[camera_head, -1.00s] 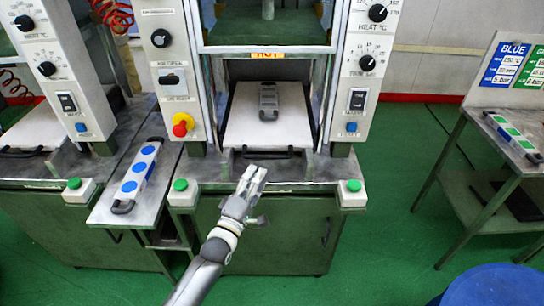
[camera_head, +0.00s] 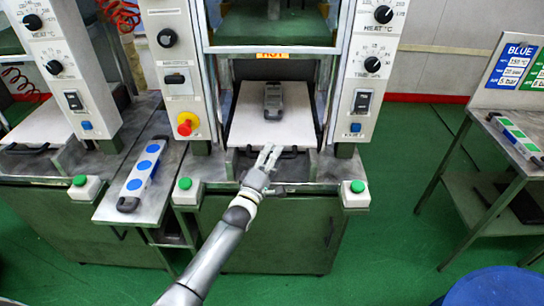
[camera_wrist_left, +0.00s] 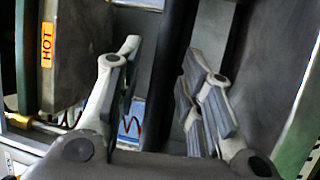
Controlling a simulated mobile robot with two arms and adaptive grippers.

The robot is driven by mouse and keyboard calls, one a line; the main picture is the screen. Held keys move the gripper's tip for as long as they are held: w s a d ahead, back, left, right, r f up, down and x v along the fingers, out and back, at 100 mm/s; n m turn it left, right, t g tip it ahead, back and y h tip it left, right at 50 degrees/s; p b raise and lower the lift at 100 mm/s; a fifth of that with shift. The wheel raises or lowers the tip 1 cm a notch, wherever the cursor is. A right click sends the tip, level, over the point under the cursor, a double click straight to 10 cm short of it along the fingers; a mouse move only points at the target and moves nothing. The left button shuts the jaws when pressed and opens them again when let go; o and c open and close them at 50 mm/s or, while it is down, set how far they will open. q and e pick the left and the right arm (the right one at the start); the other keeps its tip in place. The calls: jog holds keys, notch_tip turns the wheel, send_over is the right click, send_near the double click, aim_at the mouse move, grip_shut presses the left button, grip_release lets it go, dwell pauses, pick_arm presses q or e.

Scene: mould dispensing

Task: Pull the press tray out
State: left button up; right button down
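The press tray (camera_head: 245,128) is a pale flat plate inside the middle press, with a grey mould (camera_head: 272,101) lying on it. A dark handle (camera_head: 289,153) runs along its front edge, partly hidden behind my gripper. My left gripper (camera_head: 269,154) is at this handle, with its fingers pointing toward the press. In the left wrist view my left gripper (camera_wrist_left: 158,62) has its two fingers apart, with a gap between them. I cannot tell whether the fingers touch the handle. My right gripper is not in view.
A red emergency knob (camera_head: 187,123) is left of the opening. Green buttons (camera_head: 185,184) and (camera_head: 357,187) flank the front edge. A blue-marked mould (camera_head: 143,172) lies on the left shelf. A side table (camera_head: 480,180) stands at right, and a blue bin (camera_head: 495,288) at lower right.

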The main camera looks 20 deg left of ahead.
pick_arm(q)
grip_shut()
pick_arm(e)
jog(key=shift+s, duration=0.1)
